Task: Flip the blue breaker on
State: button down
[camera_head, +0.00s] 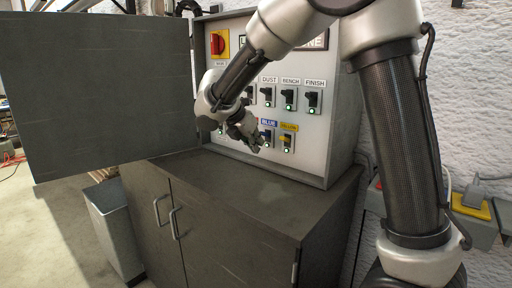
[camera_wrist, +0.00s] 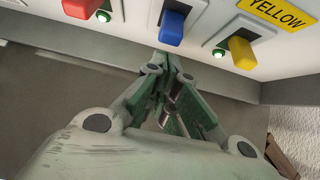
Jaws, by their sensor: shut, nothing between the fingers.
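The blue breaker (camera_wrist: 172,27) shows in the wrist view as a blue lever on a white plate, between a red lever and a yellow one. In the head view, the blue breaker (camera_head: 267,132) sits under a BLUE label on the grey panel, partly covered by my gripper. My gripper (camera_head: 260,143) is shut and empty at the lower part of the panel. In the wrist view, the fingertips of my gripper (camera_wrist: 171,60) are just below the blue lever; I cannot tell whether they touch it. I see no lamp for the blue breaker, and its on or off position is unclear.
The red breaker (camera_wrist: 80,8) and yellow breaker (camera_wrist: 242,52) flank the blue one, each with a lit green lamp. Black breakers (camera_head: 289,98) fill the row above. The open cabinet door (camera_head: 100,90) stands at left. The cabinet top (camera_head: 240,190) below is clear.

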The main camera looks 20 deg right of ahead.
jog(key=shift+r, duration=0.15)
jog(key=shift+r, duration=0.65)
jog(key=shift+r, duration=0.1)
